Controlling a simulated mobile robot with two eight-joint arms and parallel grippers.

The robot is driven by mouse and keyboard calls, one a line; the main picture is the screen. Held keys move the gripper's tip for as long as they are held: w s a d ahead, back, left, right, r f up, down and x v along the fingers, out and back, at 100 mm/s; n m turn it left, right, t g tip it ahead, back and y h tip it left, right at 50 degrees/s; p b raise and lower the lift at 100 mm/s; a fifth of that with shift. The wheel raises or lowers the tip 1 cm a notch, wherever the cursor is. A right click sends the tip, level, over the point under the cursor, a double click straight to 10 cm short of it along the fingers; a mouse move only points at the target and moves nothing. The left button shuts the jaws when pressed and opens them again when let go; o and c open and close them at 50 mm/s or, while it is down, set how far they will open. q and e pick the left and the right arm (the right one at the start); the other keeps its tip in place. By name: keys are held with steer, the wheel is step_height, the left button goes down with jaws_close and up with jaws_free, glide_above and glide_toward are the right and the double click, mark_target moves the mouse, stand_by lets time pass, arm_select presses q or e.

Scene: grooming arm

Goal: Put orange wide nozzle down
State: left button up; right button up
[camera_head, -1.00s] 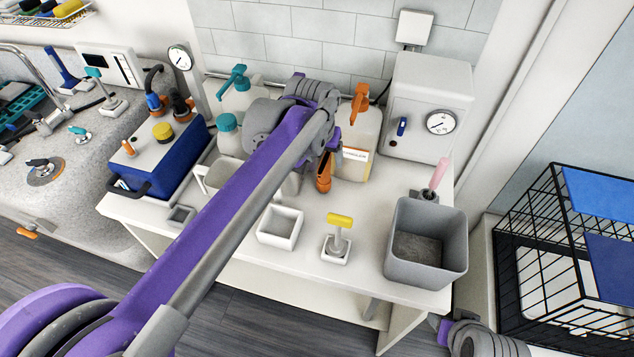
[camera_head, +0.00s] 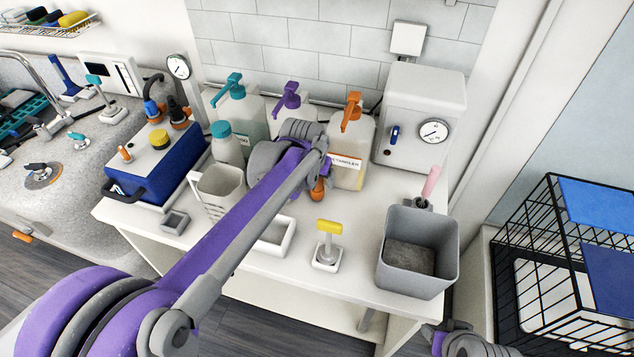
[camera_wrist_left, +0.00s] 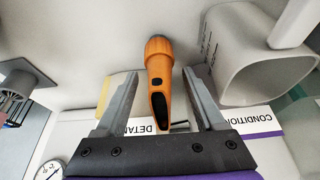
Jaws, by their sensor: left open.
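The orange wide nozzle (camera_head: 317,190) is at the middle of the white table, in front of the bottle with the orange pump, partly hidden by my left wrist. In the left wrist view the nozzle (camera_wrist_left: 158,62) lies between the two grey fingers, with a visible gap on each side. Its rounded end seems to meet the white tabletop. My left gripper (camera_wrist_left: 160,76) is open around it. In the head view its fingers are mostly hidden behind the wrist. Part of my right arm shows at the bottom right, but its gripper is not seen.
Pump bottles, including the orange-topped one (camera_head: 350,150), stand behind the nozzle. A white jug (camera_head: 218,185) is to the left. A white square tray (camera_head: 275,237), a yellow-handled tool (camera_head: 329,228) and a grey bin (camera_head: 418,250) stand in front and right.

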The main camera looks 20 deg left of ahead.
arm_select(q)
steer(key=x, duration=0.2)
steer(key=shift+w+f, duration=0.15)
steer(key=shift+f, duration=0.2)
jaws_close()
